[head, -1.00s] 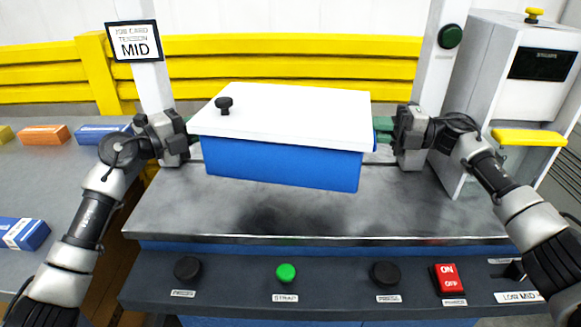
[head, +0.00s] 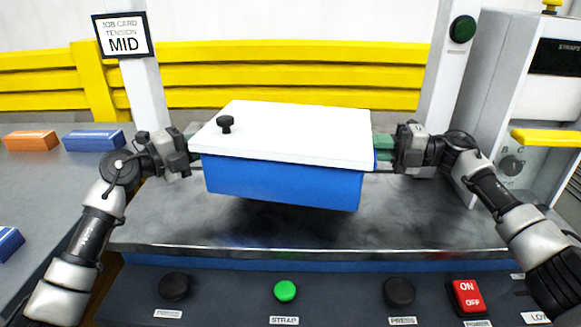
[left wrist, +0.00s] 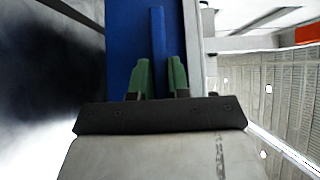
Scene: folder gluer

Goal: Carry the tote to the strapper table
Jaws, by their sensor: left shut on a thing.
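The tote is a blue box (head: 280,185) with a white lid (head: 300,135) and a black knob (head: 225,124) on top. It is held level above the grey metal strapper table (head: 270,229), with a dark shadow beneath. My left gripper (head: 190,148) is at the tote's left end; in the left wrist view its green fingers (left wrist: 158,78) are shut on a blue rib of the tote (left wrist: 157,45). My right gripper (head: 385,148) is at the right end, its green fingers against the tote; their closure is hidden.
Two white posts flank the table; the left bears a job card reading MID (head: 124,35). The front panel has a green button (head: 285,291) and a red switch (head: 467,297). A grey machine (head: 540,110) stands right. A side table left holds an orange box (head: 32,141) and blue boxes (head: 94,140).

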